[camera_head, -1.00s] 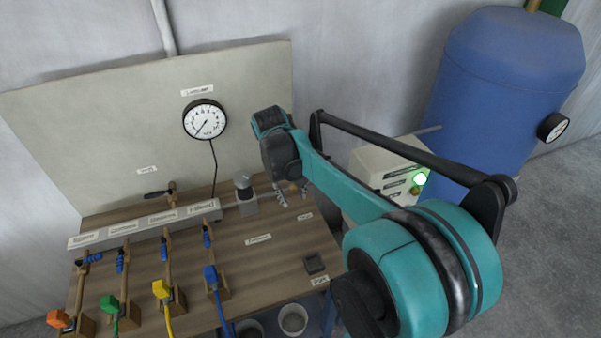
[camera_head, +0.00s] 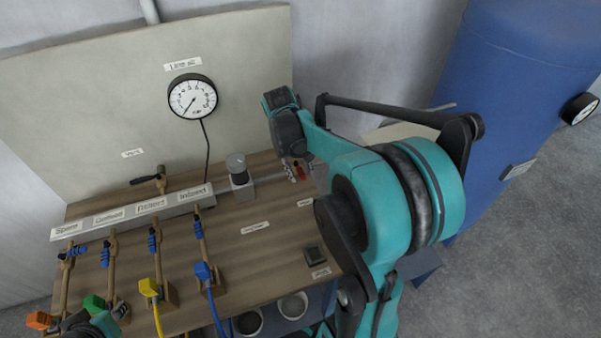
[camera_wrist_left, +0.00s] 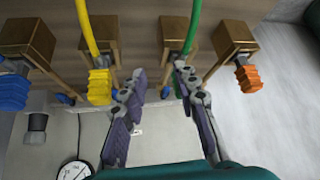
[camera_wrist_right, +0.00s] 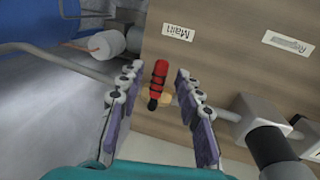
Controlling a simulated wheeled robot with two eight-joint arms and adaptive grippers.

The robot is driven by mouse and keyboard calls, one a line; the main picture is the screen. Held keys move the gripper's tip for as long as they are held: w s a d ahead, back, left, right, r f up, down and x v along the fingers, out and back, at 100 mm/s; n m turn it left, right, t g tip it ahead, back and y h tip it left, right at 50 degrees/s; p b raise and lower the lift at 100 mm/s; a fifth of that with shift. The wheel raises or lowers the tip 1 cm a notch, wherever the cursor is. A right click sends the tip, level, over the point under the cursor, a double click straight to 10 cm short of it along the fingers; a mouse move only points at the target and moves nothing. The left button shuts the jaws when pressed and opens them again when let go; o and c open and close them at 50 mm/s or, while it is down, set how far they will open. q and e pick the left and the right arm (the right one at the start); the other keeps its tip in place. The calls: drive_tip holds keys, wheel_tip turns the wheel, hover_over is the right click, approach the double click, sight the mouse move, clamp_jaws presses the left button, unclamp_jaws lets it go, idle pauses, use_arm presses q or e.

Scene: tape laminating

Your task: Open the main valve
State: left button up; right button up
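The main valve has a red handle with black bands (camera_wrist_right: 158,80), seen in the right wrist view just past a label reading "Main" (camera_wrist_right: 178,32).
A wooden bench (camera_head: 260,265) carries a regulator (camera_head: 239,172), a labelled manifold (camera_head: 130,212) and several coloured hose connectors. A gauge (camera_head: 192,96) hangs on the back panel. A blue tank (camera_head: 500,110) stands right. In the right wrist view a pipe (camera_wrist_right: 60,60) runs beside the handle.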

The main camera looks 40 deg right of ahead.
drive_tip(key=shift+f, duration=0.1)
clamp_jaws()
idle(0.3)
drive_tip(key=w+a+m+y+p, duration=0.1)
drive_tip(key=w+m+p, duration=0.1)
drive_tip(key=m, duration=0.7)
drive_tip(key=w+a+m+g+y+p, duration=0.1)
drive_tip(key=w+m+p, duration=0.2)
drive_tip(key=m, duration=0.6)
drive_tip(key=shift+w+a+y, duration=0.3)
drive_tip(key=shift+w+a, duration=0.1)
drive_tip(key=shift+w, duration=0.6)
